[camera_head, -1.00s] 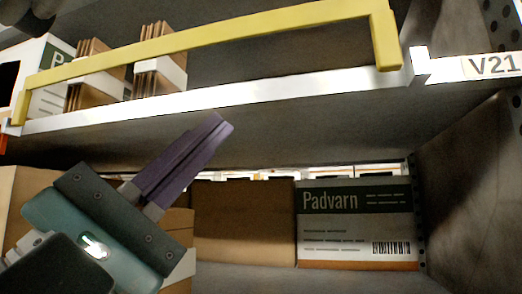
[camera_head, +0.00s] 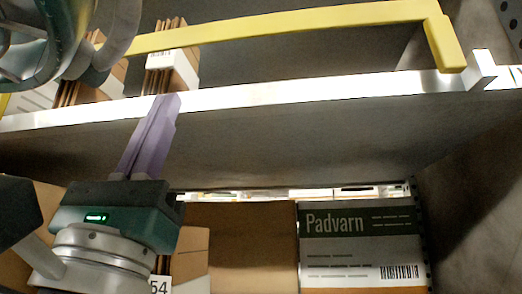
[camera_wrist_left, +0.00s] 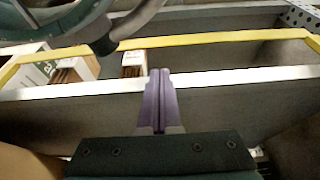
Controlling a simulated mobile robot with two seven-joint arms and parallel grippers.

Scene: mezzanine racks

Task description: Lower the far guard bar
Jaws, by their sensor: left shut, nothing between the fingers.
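The yellow guard bar (camera_head: 290,24) spans the front of the upper shelf, above the white shelf edge (camera_head: 300,92). Its right end bends down in a short arm near a white bracket. The bar also crosses the left wrist view (camera_wrist_left: 200,40). My left gripper (camera_head: 168,98) has purple fingers, shut and empty, pointing up at the shelf edge. The fingertips are below the bar and apart from it; in the left wrist view they (camera_wrist_left: 160,72) overlap the white edge. Part of the bar's left side is hidden behind my arm. My right gripper is not identifiable in these views.
Bundled brown cardboard pieces (camera_head: 168,72) stand on the upper shelf behind the bar. Below, a Padvarn box (camera_head: 360,245) and plain brown boxes (camera_head: 240,240) fill the lower bay. A grey rack side (camera_head: 475,180) closes the right.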

